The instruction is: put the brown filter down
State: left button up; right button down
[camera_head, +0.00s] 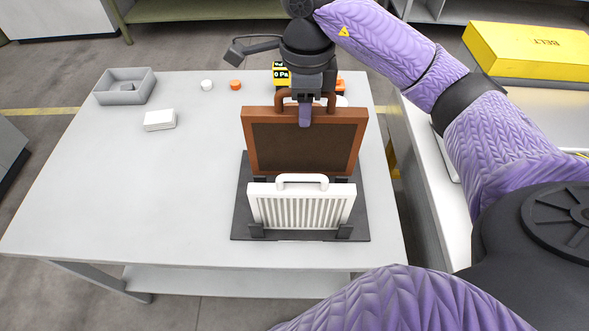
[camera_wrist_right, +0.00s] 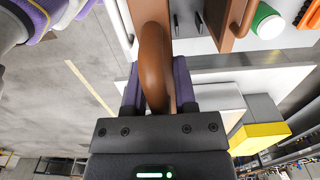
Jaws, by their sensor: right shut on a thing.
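The brown filter (camera_head: 304,148), a brown-framed panel with a dark face and a top handle, stands upright behind the white filter (camera_head: 300,208). My right gripper (camera_head: 305,112) is shut on its handle from above. In the right wrist view the brown handle (camera_wrist_right: 154,62) lies between the purple fingers of that gripper (camera_wrist_right: 158,85). The white filter, ribbed with a white handle, stands upright in the front of a black stand (camera_head: 240,200). The brown filter's lower edge is at the stand's rear holders; I cannot tell whether it rests in them. My left gripper is out of view.
The grey table (camera_head: 160,190) is clear on the left and front. Further back are a grey tray (camera_head: 125,86), a white block (camera_head: 160,120), white and orange caps (camera_head: 235,85), and a yellow meter (camera_head: 281,74). A yellow box (camera_head: 530,55) lies on the right bench.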

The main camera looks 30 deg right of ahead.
jog(key=b, duration=0.2)
send_over(302, 157)
jog(key=w, duration=0.1)
jog(key=f, duration=0.5)
jog(key=shift+w+d+f, duration=0.1)
jog(key=shift+d+f, duration=0.1)
jog(key=shift+d, duration=0.2)
notch_tip(302, 157, down, 8)
jog(key=shift+f+b, duration=0.1)
jog(key=shift+b, duration=0.65)
jog(key=shift+f, duration=0.1)
jog(key=shift+c, duration=2)
grip_release()
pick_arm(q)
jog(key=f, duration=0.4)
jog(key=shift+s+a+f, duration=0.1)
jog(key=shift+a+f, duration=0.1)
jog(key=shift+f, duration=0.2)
pick_arm(e)
jog(key=shift+r, duration=0.3)
notch_tip(302, 157, up, 12)
jog(key=p, duration=0.3)
jog(key=shift+f, duration=0.1)
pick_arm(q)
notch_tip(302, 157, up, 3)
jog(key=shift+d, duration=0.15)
